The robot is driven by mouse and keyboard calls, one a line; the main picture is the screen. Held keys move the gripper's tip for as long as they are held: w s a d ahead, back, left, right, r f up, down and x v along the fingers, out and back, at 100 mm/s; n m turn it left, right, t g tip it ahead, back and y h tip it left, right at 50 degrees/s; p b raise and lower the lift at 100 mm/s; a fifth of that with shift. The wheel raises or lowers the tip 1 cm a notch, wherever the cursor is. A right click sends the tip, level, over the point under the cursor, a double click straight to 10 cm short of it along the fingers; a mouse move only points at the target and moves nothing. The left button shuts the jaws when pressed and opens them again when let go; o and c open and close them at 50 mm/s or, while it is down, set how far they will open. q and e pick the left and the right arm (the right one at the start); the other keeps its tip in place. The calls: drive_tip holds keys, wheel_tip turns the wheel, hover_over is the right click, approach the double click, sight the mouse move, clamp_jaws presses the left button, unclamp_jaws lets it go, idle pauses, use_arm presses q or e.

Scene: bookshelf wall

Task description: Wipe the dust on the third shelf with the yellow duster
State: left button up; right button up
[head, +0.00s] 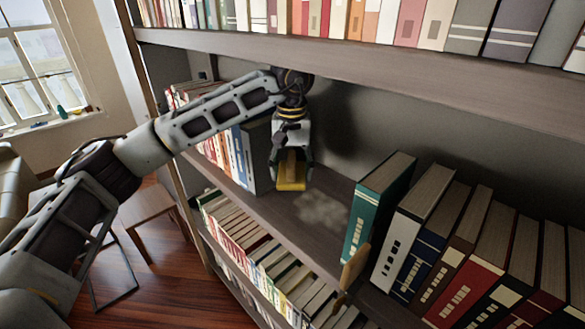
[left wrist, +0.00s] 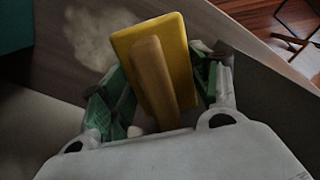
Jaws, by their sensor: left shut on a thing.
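The yellow duster (head: 291,185) is held in my left gripper (head: 291,165), just above or on the shelf board; I cannot tell if it touches. In the left wrist view the duster (left wrist: 185,50) shows its wooden handle (left wrist: 153,85) between the green fingers of my left gripper (left wrist: 155,100). A pale dust patch (head: 323,210) lies on the bare shelf (head: 300,215), to the right of the duster. The dust (left wrist: 92,35) also shows left of the duster in the left wrist view. My right gripper is not in view.
A teal book (head: 375,205) and a row of books stand right of the dust, with a wooden bookend (head: 354,266) near the shelf's front edge. More books (head: 240,155) stand to the left. The shelf above (head: 350,60) overhangs my left arm.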

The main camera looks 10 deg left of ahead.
sight(291, 201)
use_arm(q)
drive_tip(key=shift+f, duration=0.15)
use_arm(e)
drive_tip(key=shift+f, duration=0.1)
use_arm(q)
drive_tip(key=shift+f+b, duration=1.1)
drive_tip(key=shift+f, duration=0.75)
drive_tip(key=shift+f+b, duration=0.4)
drive_tip(key=shift+f, duration=0.55)
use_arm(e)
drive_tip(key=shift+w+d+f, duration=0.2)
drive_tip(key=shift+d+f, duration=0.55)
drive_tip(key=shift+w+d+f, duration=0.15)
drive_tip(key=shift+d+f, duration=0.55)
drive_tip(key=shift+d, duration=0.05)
use_arm(q)
drive_tip(key=shift+f, duration=0.3)
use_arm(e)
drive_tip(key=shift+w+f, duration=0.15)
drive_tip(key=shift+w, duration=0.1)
use_arm(q)
drive_tip(key=shift+s+a+f+b, duration=0.1)
drive_tip(key=shift+f+b, duration=0.7)
drive_tip(key=shift+b, duration=0.1)
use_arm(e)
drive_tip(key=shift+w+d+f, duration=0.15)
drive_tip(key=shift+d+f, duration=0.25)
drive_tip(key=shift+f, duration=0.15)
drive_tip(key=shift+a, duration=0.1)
